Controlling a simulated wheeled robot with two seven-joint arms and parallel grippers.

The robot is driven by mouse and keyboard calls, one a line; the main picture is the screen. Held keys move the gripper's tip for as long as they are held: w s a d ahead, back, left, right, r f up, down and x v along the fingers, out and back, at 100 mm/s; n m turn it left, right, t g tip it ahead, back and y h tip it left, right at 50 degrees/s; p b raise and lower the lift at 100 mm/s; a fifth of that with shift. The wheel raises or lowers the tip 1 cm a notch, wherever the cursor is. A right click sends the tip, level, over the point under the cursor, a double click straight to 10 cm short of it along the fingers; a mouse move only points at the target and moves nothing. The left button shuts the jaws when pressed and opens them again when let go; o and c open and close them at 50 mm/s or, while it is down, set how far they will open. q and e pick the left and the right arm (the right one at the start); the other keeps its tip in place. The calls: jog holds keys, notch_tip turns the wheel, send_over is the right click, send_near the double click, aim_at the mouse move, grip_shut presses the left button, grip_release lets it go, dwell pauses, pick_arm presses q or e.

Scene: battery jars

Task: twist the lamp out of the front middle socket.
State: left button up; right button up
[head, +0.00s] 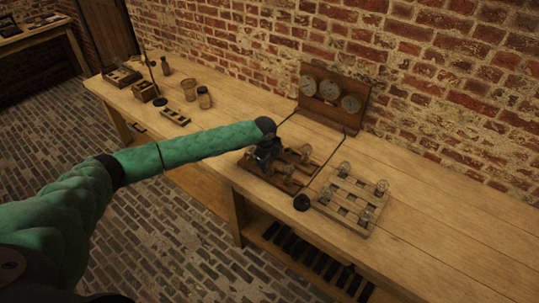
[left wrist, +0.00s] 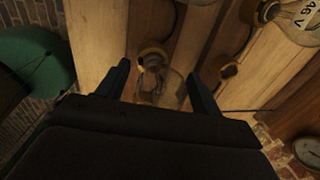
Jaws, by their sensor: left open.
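My left gripper (head: 266,158) is over the left part of the dark wooden socket board (head: 281,182), and hides some of it. In the left wrist view its two fingers (left wrist: 158,71) are open, one on each side of a clear glass lamp (left wrist: 160,88). The lamp's base is at a brass-coloured socket (left wrist: 152,52). Gaps show between the fingers and the glass; its near part is hidden by the gripper body. Another lamp (left wrist: 299,18), marked "46 V", shows at the upper right. I cannot tell the socket's row from this view. My right gripper is out of view.
A pale slatted rack (head: 349,205) with several glass lamps stands right of the board. A panel with three dials (head: 331,95) stands behind, wired to the board. The bench's right end is clear.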

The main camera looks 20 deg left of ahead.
pick_arm(q)
jog(key=shift+f, duration=0.25)
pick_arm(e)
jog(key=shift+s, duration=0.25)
pick_arm(q)
jog(key=c, duration=1.2)
jog(key=shift+r+n+p, duration=0.15)
jog(key=shift+n+p, duration=0.45)
jog(key=shift+w+n+y+p, duration=0.1)
jog(key=shift+n+y+p, duration=0.3)
jog(key=shift+n+p, duration=1.4)
jog(key=shift+n, duration=0.8)
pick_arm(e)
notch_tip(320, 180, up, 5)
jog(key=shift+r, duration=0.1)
pick_arm(q)
jog(key=shift+w+a, duration=0.1)
